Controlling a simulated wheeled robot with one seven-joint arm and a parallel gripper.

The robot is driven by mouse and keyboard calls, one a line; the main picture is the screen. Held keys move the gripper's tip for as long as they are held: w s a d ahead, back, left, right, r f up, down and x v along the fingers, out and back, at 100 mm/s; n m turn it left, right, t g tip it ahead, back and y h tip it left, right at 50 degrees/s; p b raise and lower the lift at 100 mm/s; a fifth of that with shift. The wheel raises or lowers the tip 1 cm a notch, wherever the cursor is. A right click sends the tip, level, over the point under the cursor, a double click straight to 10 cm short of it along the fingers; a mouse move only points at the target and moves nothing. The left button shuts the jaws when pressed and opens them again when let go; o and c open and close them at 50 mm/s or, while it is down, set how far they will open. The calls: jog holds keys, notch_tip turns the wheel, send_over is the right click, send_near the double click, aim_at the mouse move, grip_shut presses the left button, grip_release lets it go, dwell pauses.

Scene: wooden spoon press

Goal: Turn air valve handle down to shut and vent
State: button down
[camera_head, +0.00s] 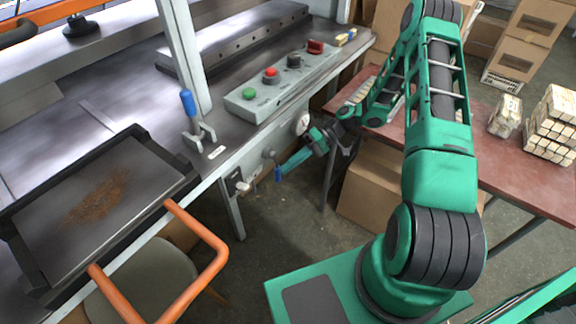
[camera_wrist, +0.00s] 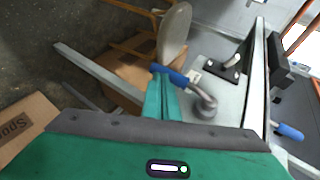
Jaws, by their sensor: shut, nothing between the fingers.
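The air valve (camera_head: 268,154) is a small grey fitting on the front side of the press table, with a short blue handle (camera_head: 278,174) hanging below it in the head view. In the wrist view the grey valve body (camera_wrist: 205,106) shows right of my fingers, and its bent lever ends in the blue handle (camera_wrist: 171,74). My gripper (camera_head: 284,169) is at the handle. Its green fingers (camera_wrist: 158,90) are shut with nothing between them, and their tips are right beside the blue grip. I cannot tell whether they touch it.
A round gauge (camera_head: 302,123) sits just above my wrist on the table side. A switch with a pale lever (camera_head: 243,185) is left of the valve. An orange rail (camera_head: 205,240) juts out in front.

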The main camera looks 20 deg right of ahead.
dwell(0.3)
jog(key=v, duration=1)
jog(key=s+d+r+m+h, duration=0.1)
jog(key=s+d+r+h, duration=0.15)
jog(key=r, duration=0.25)
jog(key=s+d+r+m+h, duration=0.1)
jog(key=s+d+r+h, duration=0.15)
jog(key=r, duration=0.25)
jog(key=s+d+r+m+h, duration=0.1)
jog(key=s+r+m+h, duration=0.1)
jog(key=s+r, duration=0.3)
jog(key=s+d+r+m+t+h, duration=0.1)
jog(key=s+r, duration=0.4)
jog(key=s, duration=0.7)
jog(key=s+d+r+m+h, duration=0.2)
jog(key=s+r+m+h, duration=0.2)
jog(key=s, duration=0.5)
jog(key=shift+d+r+m+t, duration=0.15)
jog(key=shift+r+m+t, duration=0.25)
jog(key=shift+r+m, duration=0.35)
jog(key=shift+w, duration=0.15)
jog(key=shift+w+f, duration=0.25)
jog(key=shift+w, duration=0.2)
